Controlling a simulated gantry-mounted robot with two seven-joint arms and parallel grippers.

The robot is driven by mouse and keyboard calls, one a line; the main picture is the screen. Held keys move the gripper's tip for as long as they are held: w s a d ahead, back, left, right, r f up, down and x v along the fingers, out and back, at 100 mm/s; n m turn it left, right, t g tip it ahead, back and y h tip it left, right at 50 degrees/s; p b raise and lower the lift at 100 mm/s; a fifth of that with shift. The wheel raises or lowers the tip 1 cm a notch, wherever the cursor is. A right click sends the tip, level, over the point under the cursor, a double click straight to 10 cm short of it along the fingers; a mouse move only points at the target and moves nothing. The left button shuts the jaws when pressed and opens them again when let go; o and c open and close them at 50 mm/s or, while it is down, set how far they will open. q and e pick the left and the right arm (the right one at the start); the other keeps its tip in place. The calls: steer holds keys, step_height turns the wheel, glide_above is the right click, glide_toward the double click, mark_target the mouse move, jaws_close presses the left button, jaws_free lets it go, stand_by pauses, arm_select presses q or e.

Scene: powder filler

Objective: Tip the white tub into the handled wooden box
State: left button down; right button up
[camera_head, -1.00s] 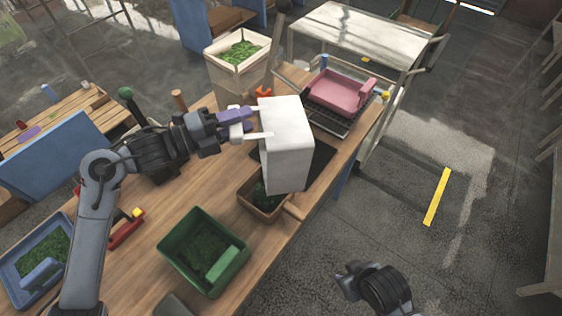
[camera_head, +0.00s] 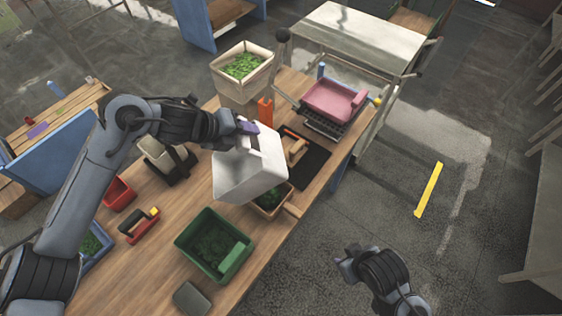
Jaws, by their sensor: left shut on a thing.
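The white tub (camera_head: 248,172) is held in the air above the workbench, tilted, in the middle of the head view. My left gripper (camera_head: 248,128) is shut on its upper edge, with a purple finger showing. The tub's opening and contents cannot be made out. The handled wooden box (camera_head: 283,198) stands on the bench just below and to the right of the tub. The tub hides part of the box, and green stuff shows inside it. My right gripper (camera_head: 346,262) hangs over the floor at the lower right, away from the bench; its jaws are unclear.
A green bin (camera_head: 214,246) with dark green contents stands in front of the box. A red-handled tool (camera_head: 139,225) lies to the left. Behind are a black mat (camera_head: 312,160), a pink-topped scale (camera_head: 335,100) and a wooden crate of green pieces (camera_head: 242,68).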

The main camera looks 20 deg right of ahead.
arm_select(q)
step_height(320, 180, up, 3)
steer(key=y+p, duration=0.3)
steer(key=p, duration=0.1)
steer(key=m+y+p, duration=0.1)
steer(key=y+p, duration=0.3)
steer(key=shift+d+t, duration=0.1)
steer(key=shift+t, duration=0.2)
steer(key=shift+f+y+p, duration=0.15)
steer(key=shift+y+p, duration=0.25)
steer(key=shift+p, duration=0.25)
steer(key=shift+f, duration=0.15)
